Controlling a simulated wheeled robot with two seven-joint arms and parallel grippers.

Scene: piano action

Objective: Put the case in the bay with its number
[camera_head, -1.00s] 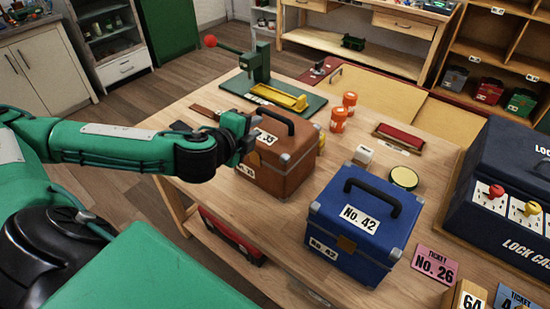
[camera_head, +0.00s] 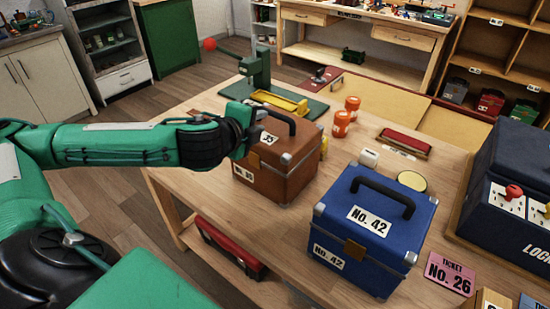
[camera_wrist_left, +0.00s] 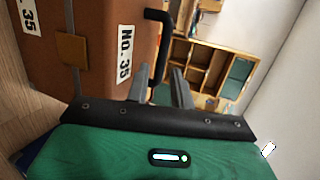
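The brown case (camera_head: 272,168), labelled No. 35, stands upright on the wooden table with its black handle (camera_head: 278,122) up. The blue case (camera_head: 368,236), No. 42, stands in front and to the right. My left gripper (camera_head: 252,122) is at the left top edge of the brown case and hides part of its top label. In the left wrist view my left gripper (camera_wrist_left: 159,72) has its fingers apart, with the handle (camera_wrist_left: 159,50) close to the fingertips; I cannot tell whether it lies between them. My right gripper is not in view.
Wooden bays (camera_head: 500,60) with several small cases stand at the back right. A dark blue lock box (camera_head: 492,221) and a pink No. 26 ticket (camera_head: 449,273) are at right. A green press (camera_head: 257,72), orange bottles (camera_head: 341,122) and a red stamp pad (camera_head: 405,141) lie behind the cases.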

